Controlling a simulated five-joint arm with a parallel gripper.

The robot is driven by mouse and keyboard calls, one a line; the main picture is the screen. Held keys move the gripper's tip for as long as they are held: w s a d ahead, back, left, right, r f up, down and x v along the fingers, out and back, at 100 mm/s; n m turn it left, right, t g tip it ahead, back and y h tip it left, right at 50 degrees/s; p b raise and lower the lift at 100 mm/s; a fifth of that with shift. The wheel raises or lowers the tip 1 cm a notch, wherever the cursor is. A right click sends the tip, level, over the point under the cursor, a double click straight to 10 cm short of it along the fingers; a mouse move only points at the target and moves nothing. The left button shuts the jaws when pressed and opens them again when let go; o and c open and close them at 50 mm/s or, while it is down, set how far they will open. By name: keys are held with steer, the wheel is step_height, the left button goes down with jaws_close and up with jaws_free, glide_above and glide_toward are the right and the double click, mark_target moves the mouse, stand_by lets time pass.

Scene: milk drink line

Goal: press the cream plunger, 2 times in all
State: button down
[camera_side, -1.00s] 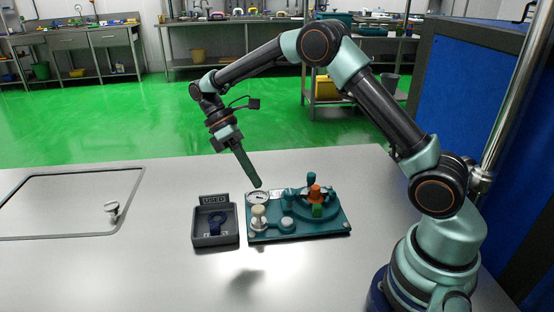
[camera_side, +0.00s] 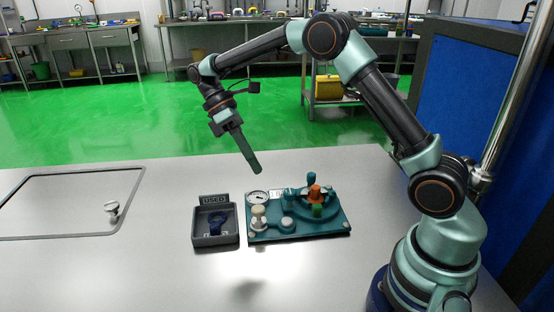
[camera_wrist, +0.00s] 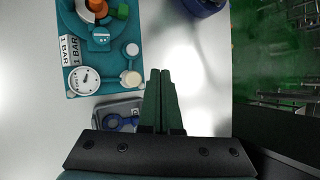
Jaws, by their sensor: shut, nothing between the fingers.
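The cream plunger (camera_side: 258,211) stands upright at the near left corner of the teal plate (camera_side: 329,231). In the wrist view its cream round top (camera_wrist: 131,78) shows at the plate's edge, to the left of the fingertips. My gripper (camera_side: 257,171) is shut and empty, its green fingers pointing down and slightly right. It hangs in the air clearly above the plunger and does not touch it. In the wrist view the gripper (camera_wrist: 160,74) has its two fingers side by side.
A round dial gauge (camera_side: 258,197) sits behind the plunger; a pale low button (camera_side: 288,222) is to its right. Orange and green parts stand further right on the plate. A grey tray (camera_side: 215,240) marked USED, left of the plate, holds a blue ring (camera_side: 215,222).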

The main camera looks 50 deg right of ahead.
mark_target(259, 209)
steer(key=shift+f, duration=4.35)
steer(key=shift+f, duration=0.15)
steer(key=shift+a+f, duration=0.15)
steer(key=shift+f, duration=0.1)
steer(key=shift+f, duration=1.1)
steer(key=shift+r, duration=1.55)
steer(key=shift+r, duration=0.1)
steer(key=shift+r, duration=2.4)
